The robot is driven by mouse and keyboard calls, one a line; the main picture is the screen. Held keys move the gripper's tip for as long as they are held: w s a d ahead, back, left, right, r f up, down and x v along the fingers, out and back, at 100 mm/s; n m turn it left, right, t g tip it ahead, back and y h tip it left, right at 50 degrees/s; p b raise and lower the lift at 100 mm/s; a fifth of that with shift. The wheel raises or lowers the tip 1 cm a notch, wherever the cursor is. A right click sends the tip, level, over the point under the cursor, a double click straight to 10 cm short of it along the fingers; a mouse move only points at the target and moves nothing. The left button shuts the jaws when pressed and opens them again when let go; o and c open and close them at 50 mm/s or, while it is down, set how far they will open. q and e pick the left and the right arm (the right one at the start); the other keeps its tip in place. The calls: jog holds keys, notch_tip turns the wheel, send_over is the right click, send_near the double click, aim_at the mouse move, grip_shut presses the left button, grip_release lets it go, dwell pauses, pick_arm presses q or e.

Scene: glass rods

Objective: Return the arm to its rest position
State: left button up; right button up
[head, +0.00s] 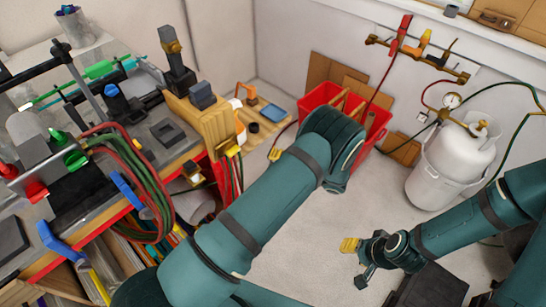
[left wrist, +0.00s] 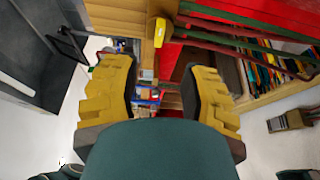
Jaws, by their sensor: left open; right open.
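My left arm (head: 250,220) rises from the bottom of the head view to a bend in front of the red bin. Its gripper cannot be made out there. In the left wrist view the left gripper (left wrist: 162,85) has its two yellow fingers wide apart, with nothing between them. It faces a wooden panel, hoses and a red surface. My right arm (head: 465,220) reaches in from the right edge. Its gripper (head: 359,262) is low over the floor, with a yellow fingertip showing, open and empty.
A cluttered bench (head: 160,130) with green glass rods (head: 80,82) and hanging hoses (head: 150,190) fills the left. A red bin (head: 375,125) stands behind my left arm. A white gas tank (head: 455,155) stands at right. Floor between the arms is clear.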

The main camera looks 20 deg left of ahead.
pick_arm(q)
jog(key=shift+f, duration=0.1)
jog(key=s+d+f+n+g+h+b, duration=0.1)
jog(key=s+f+n+g+h+b, duration=0.4)
jog(key=s+f+n+h, duration=0.9)
jog(key=s+d+f+n+t+h+b, duration=0.1)
jog(key=d+n+t+h, duration=0.2)
jog(key=n, duration=0.9)
jog(key=s+d+n+t+h+b, duration=0.2)
jog(key=d+n+t+h, duration=0.2)
jog(key=n, duration=0.8)
jog(key=shift+d+f+h, duration=0.4)
jog(key=shift+d, duration=0.1)
jog(key=shift+s, duration=0.1)
